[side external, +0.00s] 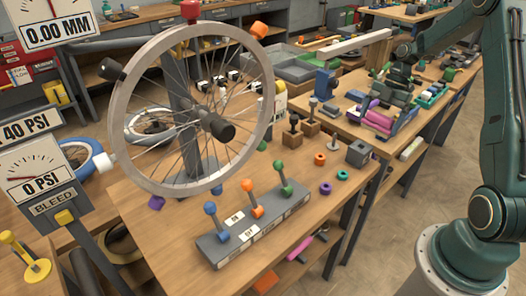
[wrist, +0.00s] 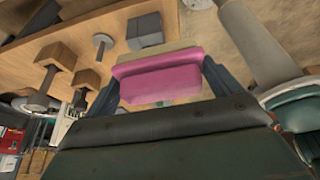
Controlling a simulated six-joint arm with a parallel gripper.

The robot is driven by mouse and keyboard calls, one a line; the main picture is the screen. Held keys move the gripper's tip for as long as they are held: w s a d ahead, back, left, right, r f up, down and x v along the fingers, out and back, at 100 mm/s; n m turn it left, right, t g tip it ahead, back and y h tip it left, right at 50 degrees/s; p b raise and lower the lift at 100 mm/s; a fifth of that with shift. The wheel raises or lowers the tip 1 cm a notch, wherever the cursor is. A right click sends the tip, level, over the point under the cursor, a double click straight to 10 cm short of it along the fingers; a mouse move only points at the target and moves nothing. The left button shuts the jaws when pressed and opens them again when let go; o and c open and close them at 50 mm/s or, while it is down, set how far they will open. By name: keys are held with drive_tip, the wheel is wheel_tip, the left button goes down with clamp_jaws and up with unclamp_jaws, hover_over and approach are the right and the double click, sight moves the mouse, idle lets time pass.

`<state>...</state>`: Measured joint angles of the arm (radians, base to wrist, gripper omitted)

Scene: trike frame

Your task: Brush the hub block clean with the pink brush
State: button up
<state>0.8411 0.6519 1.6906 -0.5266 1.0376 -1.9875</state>
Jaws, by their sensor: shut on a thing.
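The pink brush (wrist: 160,78) is gripped between the two dark fingers of my gripper (wrist: 162,85) in the wrist view, with a beige strip, seemingly its bristles, along its far side. In the side view the pink brush (side external: 378,121) shows below my wrist, near the table's right edge. A small grey block (side external: 359,153), which looks like the hub block, stands on the table corner. It also shows in the wrist view (wrist: 145,30), just beyond the brush. The brush appears apart from the block, up and to its right in the side view. Contact cannot be confirmed.
A spoked wheel (side external: 195,110) on a stand fills the left of the table. A lever box (side external: 252,225) stands in front. Pegs on wooden blocks (side external: 294,128) and several coloured rings (side external: 325,187) lie near the grey block. A cluttered bench stands behind.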

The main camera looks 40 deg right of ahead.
sight(380, 116)
drive_tip(key=shift+r, duration=1.5)
